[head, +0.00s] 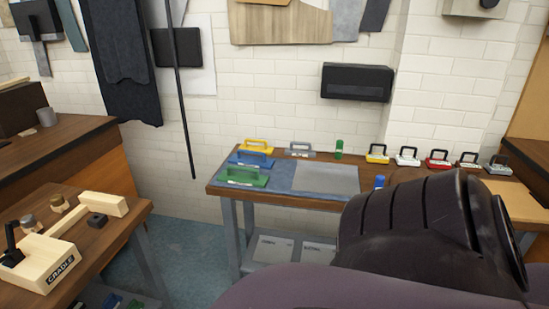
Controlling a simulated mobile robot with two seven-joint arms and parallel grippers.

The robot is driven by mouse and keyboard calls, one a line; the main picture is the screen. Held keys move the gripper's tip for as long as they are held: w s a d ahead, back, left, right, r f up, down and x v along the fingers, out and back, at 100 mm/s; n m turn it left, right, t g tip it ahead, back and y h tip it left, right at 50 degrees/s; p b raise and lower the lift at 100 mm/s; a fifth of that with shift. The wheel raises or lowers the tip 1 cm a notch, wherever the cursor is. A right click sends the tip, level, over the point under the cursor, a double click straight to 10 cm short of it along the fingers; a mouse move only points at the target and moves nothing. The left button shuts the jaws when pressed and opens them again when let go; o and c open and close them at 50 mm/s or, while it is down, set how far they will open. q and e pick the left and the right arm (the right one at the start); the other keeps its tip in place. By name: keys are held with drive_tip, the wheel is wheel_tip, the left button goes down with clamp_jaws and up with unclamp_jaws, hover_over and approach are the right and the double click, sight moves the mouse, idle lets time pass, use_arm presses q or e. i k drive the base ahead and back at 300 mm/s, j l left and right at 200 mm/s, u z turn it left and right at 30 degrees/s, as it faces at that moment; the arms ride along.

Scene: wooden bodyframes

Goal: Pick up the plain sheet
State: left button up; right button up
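A plain grey sheet (326,179) lies flat on the wooden bench against the white brick wall. It rests at the right part of a blue-grey mat (275,192), and its surface looks bare. Its front right corner is close to a small blue item. Neither of my grippers shows in the head view. A large dark part of my own body fills the lower right and hides the front right of the bench.
A green cylinder (338,149) and several handled blocks (408,156) line the back. Two labelled pale panels (273,249) are on the lower shelf. A wooden cradle (42,262) sits on the left table.

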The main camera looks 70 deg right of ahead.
sight(321, 177)
drive_tip(key=z, duration=1.95)
